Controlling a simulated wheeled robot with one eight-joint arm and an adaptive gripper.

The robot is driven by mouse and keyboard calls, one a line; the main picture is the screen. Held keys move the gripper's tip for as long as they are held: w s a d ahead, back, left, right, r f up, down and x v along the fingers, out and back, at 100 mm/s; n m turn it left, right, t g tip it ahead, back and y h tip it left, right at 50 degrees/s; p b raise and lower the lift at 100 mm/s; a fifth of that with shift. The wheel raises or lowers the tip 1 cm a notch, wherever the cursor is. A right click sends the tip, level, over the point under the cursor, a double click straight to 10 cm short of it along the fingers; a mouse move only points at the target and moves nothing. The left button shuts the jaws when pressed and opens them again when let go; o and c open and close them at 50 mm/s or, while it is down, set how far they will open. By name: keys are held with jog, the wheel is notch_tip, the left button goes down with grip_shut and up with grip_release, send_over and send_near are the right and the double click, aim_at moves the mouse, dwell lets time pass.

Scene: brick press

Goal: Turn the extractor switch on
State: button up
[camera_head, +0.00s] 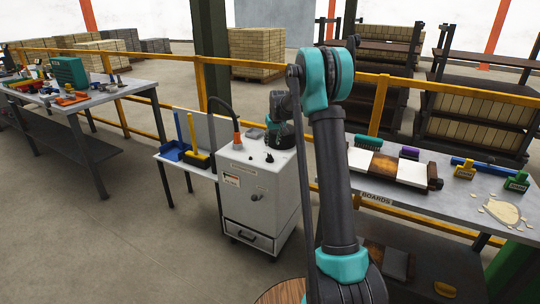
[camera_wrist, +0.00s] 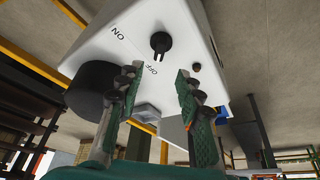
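The extractor is a white cabinet (camera_head: 262,203) with an orange-based hose on top, in the middle of the head view. In the wrist view, its panel (camera_wrist: 205,55) appears upside down and carries a black rotary switch (camera_wrist: 160,43). The ON label (camera_wrist: 118,33) is left of the switch and the OFF label (camera_wrist: 152,70) is below it. The switch's grip bar looks roughly upright in the picture, its lower end towards OFF. My gripper (camera_wrist: 159,72) is open and empty, its fingers apart below the switch in the picture and not touching it. In the head view it is over the cabinet top, partly hidden.
A small dark button (camera_wrist: 195,67) sits near the switch. The hose (camera_head: 224,106) rises from the cabinet's back left. A side table with a blue tray (camera_head: 173,151) stands left; the boards table (camera_head: 450,207) stands right. Yellow railings (camera_head: 128,119) run behind.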

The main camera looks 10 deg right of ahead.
aim_at(270, 155)
jog(key=x, duration=1)
jog(key=shift+w+a+f, duration=0.1)
jog(key=shift+w+f, duration=0.05)
jog(key=shift+f, duration=0.15)
grip_shut()
